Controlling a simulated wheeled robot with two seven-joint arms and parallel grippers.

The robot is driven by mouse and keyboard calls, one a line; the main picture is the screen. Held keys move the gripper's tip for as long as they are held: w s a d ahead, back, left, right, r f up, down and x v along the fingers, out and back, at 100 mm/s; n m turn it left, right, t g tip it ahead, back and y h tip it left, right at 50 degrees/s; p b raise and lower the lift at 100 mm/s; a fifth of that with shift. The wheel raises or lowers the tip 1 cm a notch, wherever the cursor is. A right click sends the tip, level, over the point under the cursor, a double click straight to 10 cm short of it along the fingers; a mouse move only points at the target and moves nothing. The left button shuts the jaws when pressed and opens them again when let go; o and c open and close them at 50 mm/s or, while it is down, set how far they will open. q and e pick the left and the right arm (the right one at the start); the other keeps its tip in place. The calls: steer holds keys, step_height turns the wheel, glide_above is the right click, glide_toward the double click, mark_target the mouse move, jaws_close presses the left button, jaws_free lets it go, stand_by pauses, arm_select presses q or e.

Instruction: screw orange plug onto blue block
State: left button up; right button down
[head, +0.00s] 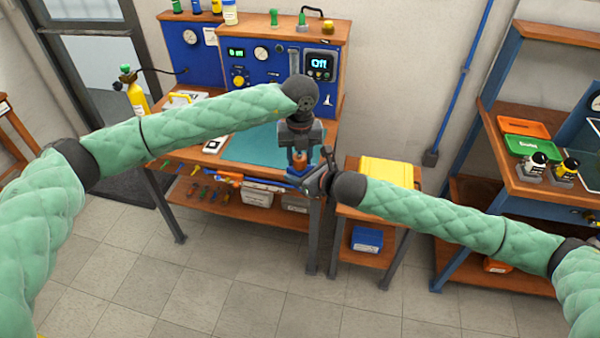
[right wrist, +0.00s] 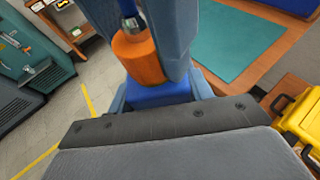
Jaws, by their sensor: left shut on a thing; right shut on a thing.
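The orange plug (head: 300,159) is in my left gripper (head: 300,157), which points down in the head view and is shut on it. In the head view the blue block (head: 297,171) is small and partly hidden. Plug and block overlap in view; I cannot tell how far they are engaged.
The workbench with a teal mat (head: 250,145) and a blue gauge panel (head: 260,68) stands behind the grippers. A yellow case (head: 388,172) lies on a side stand to the right. Shelves with an orange tray (head: 523,123) and a green tray (head: 527,149) stand farther right.

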arm_select(q)
steer(key=o, duration=1.1)
steer(key=shift+r, duration=0.1)
steer(key=shift+r, duration=2.2)
steer(key=shift+c, duration=0.6)
